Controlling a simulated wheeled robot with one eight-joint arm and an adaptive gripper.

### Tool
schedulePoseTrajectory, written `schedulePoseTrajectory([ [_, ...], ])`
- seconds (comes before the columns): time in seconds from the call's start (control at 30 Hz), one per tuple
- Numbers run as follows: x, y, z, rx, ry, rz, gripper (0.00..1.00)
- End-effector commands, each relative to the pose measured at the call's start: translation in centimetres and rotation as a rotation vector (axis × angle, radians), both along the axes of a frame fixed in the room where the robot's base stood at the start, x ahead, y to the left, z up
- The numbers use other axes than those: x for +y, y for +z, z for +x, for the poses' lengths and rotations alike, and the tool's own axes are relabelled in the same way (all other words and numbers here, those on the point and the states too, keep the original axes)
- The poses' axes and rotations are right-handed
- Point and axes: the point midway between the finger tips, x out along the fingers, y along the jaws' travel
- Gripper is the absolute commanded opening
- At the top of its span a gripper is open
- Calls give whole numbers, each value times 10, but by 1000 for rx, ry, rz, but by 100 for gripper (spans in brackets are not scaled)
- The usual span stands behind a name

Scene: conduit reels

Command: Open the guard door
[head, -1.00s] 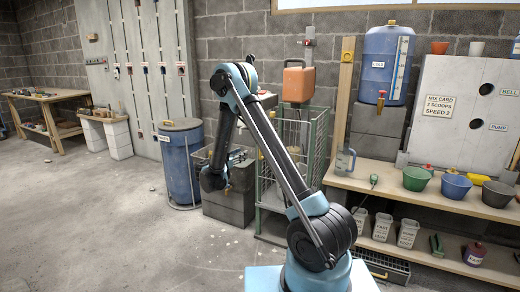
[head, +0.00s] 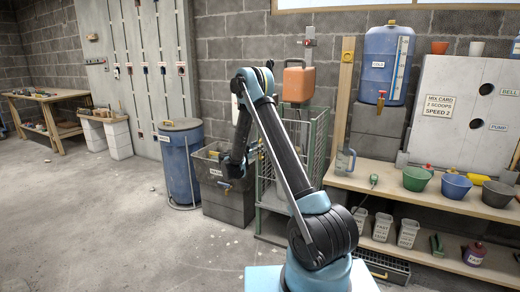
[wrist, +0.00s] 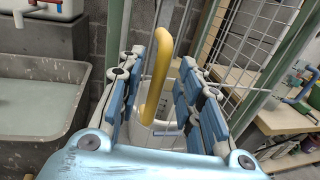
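The guard door is part of a green-framed wire mesh cage (head: 322,125), which stands between the grey sink and the shelf bench. It looks closed, though my arm hides part of its front. In the wrist view, its mesh (wrist: 255,40) and green posts rise behind my gripper. A yellow bar handle (wrist: 157,72) stands upright between my gripper's fingers (wrist: 160,95), with visible gaps on both sides. My gripper is open around the handle and not clamped on it. In the head view my gripper (head: 238,170) is at the cage's left front, partly hidden by its own wrist.
A grey sink (head: 212,172) stands close on the left, with a blue barrel (head: 181,165) beyond it. A white container (wrist: 160,130) shows behind the handle. The wooden bench (head: 400,187) with bowls is on the right. The floor at left is clear.

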Motion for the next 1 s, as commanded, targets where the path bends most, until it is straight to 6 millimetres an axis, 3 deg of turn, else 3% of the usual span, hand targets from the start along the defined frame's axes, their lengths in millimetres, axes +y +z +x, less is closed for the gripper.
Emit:
schedulePoseTrajectory([
  [0.2, -15, 0, 17, 0, -1, 0, 33],
  [0.6, -19, 0, 21, 0, 0, 0, 33],
  [0.73, -19, 0, 21, 0, 0, 0, 4],
  [0.77, -18, 0, 21, 0, 0, 0, 0],
  [1.0, -17, 0, 21, 0, 4, 0, 0],
])
